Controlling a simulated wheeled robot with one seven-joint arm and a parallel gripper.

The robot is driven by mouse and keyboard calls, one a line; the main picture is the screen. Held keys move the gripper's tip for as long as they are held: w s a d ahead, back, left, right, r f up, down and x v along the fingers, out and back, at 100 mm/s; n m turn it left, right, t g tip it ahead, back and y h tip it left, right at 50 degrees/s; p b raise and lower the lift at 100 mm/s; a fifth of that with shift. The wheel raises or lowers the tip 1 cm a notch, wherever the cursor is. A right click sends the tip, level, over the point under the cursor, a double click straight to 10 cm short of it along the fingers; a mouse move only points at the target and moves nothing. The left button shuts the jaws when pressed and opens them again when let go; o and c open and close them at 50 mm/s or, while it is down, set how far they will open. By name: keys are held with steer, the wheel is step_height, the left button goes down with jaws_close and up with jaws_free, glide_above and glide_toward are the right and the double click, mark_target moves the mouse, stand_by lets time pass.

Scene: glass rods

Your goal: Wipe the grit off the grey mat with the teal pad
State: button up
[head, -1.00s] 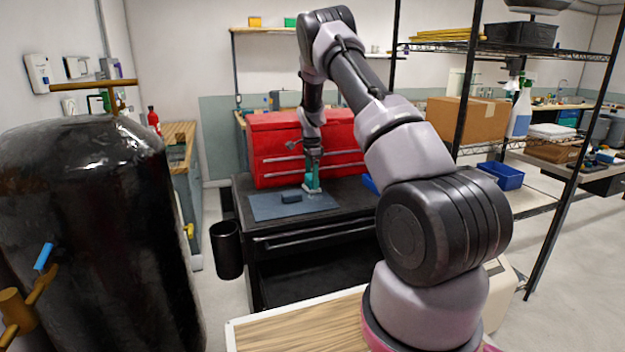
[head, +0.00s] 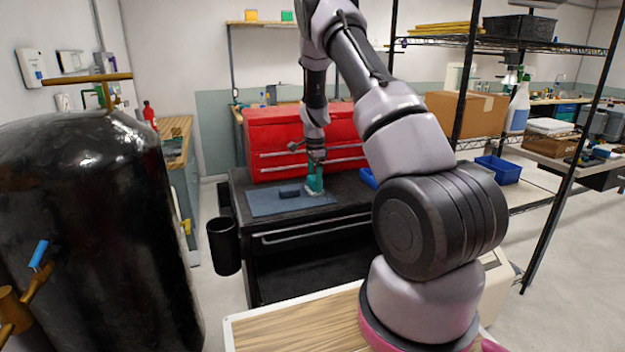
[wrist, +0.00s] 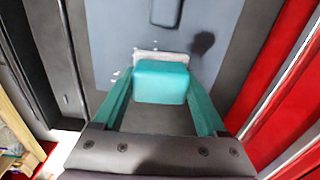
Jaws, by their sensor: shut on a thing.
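The grey mat (head: 262,204) lies flat on the dark top of a cabinet; it fills the upper middle of the wrist view (wrist: 112,30). My gripper (head: 316,176) is over the mat's right end, pointing down. In the wrist view its teal fingers (wrist: 160,78) are shut on the teal pad (wrist: 161,84), which has a pale underside edge. The pad is at mat level, near the mat's edge; I cannot tell whether it touches. A few pale specks of grit (wrist: 116,74) show beside the pad. A dark block (head: 290,191) sits on the mat, left of the pad.
A red tool chest (head: 270,135) stands right behind the mat. A blue bin (head: 368,177) is to the right on the cabinet. A black bin (head: 224,245) is at the cabinet's left side. Wire shelving (head: 470,110) rises at the right, and a black tank (head: 90,220) at the left.

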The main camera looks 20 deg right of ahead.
steer(key=shift+s+a, duration=0.1)
steer(key=shift+s, duration=3.65)
steer(key=shift+w+a, duration=0.1)
steer(key=shift+a, duration=0.05)
steer(key=shift+w, duration=1.7)
steer(key=shift+w+f, duration=0.1)
steer(key=shift+w, duration=4.3)
steer(key=shift+w+r, duration=0.3)
steer(key=shift+w, duration=0.3)
steer(key=shift+f, duration=0.1)
